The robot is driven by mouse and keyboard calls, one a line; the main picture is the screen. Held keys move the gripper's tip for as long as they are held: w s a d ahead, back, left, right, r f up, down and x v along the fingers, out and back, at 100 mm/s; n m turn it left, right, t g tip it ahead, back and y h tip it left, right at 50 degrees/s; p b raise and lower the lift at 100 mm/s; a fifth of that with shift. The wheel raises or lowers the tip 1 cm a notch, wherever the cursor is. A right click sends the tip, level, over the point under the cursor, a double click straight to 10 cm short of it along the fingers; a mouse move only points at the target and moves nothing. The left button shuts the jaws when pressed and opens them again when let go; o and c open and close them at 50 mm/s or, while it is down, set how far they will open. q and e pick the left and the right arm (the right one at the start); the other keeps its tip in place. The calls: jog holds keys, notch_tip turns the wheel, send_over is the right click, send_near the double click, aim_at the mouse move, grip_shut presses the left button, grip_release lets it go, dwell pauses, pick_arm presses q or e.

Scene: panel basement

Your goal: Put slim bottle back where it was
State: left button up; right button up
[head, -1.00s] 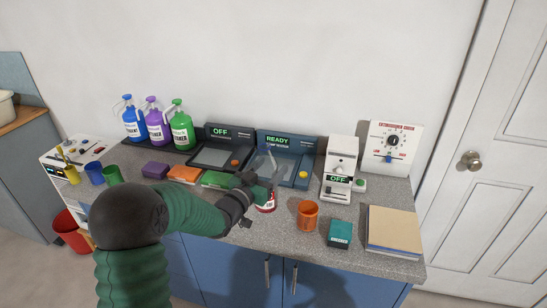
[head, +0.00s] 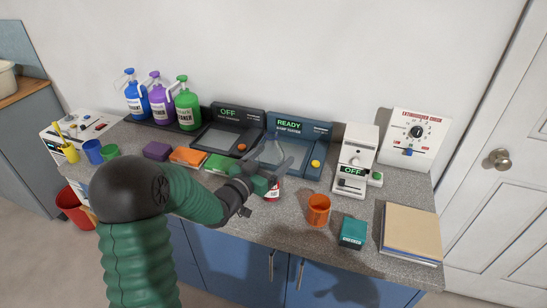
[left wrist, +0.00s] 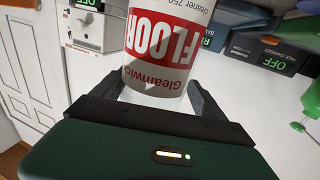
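A slim white bottle with a red label reading "FLOOR" (left wrist: 160,50) fills the space in front of my left gripper in the left wrist view. My left fingers look spread, one to each side of the bottle; a firm grip is not visible. My right gripper is not in view.
Blue, purple and green jugs (head: 187,105) stand on a dark tray at the back left. Coloured blocks (head: 188,156), two dark panels reading OFF and READY (head: 289,126), an orange cup (head: 318,209), a teal box (head: 352,232) and a folder (head: 411,232) occupy the counter (head: 290,226).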

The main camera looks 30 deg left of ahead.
aim_at(265, 169)
pick_arm(q)
jog(key=shift+w+d, duration=0.45)
jog(key=shift+d, duration=0.4)
jog(key=shift+s+d+r, duration=0.15)
jog(key=shift+s, duration=0.05)
jog(key=s, duration=0.7)
jog(key=s+a, duration=0.1)
jog(key=s, duration=0.3)
jog(key=shift+s, duration=0.3)
jog(key=shift+s+d, duration=0.15)
jog(key=shift+a, duration=0.3)
jog(key=shift+d, duration=0.15)
